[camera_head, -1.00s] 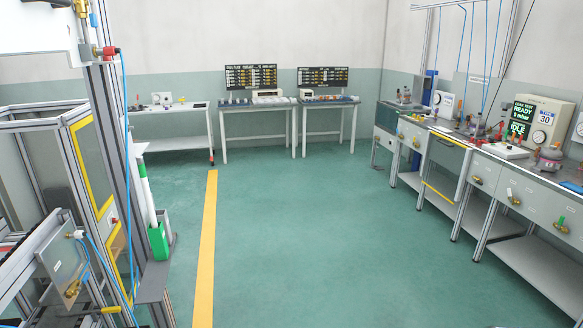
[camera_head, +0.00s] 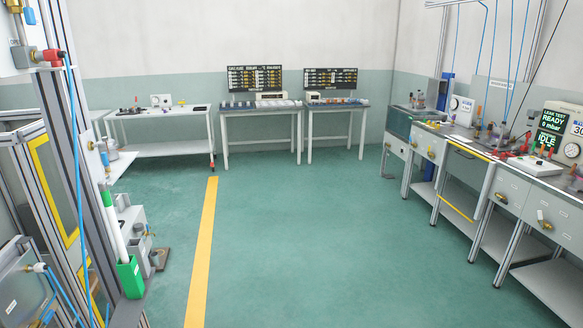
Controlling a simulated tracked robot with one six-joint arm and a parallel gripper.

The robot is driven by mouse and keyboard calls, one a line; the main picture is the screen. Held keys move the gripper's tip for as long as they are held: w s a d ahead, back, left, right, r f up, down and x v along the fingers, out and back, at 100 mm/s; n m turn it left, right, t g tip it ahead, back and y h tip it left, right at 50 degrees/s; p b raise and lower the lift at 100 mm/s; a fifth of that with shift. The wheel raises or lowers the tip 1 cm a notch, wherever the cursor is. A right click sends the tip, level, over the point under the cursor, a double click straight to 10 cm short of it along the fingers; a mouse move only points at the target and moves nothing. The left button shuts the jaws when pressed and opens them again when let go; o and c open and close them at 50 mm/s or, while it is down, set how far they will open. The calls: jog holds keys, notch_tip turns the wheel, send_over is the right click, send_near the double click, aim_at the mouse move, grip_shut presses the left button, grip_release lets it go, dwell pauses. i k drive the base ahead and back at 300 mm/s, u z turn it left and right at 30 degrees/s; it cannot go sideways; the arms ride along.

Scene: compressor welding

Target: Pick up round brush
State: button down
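I cannot make out a round brush in this view. The small items on the benches are too small to tell apart. The white back-left table (camera_head: 165,149) holds several small things, among them a white box (camera_head: 160,101). At the left, a green holder (camera_head: 130,278) has white rods (camera_head: 115,235) standing in it, one with a green top. My gripper is not in view.
Two back benches (camera_head: 262,108) (camera_head: 335,106) carry small items, with dark boards behind them. Workbenches (camera_head: 470,165) with gauges line the right side. A metal frame (camera_head: 65,165) stands close at the left. The green floor (camera_head: 330,240) in the middle is clear, with a yellow line (camera_head: 203,250).

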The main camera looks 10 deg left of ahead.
aim_at(107, 165)
jog(key=u, duration=0.25)
jog(key=i, duration=1.5)
jog(key=u, duration=0.7)
jog(key=i, duration=0.7)
jog(key=u, duration=0.85)
jog(key=i, duration=0.75)
jog(key=u, duration=0.15)
jog(key=k, duration=0.75)
jog(key=z, duration=0.6)
jog(key=k, duration=0.6)
jog(key=z, duration=0.3)
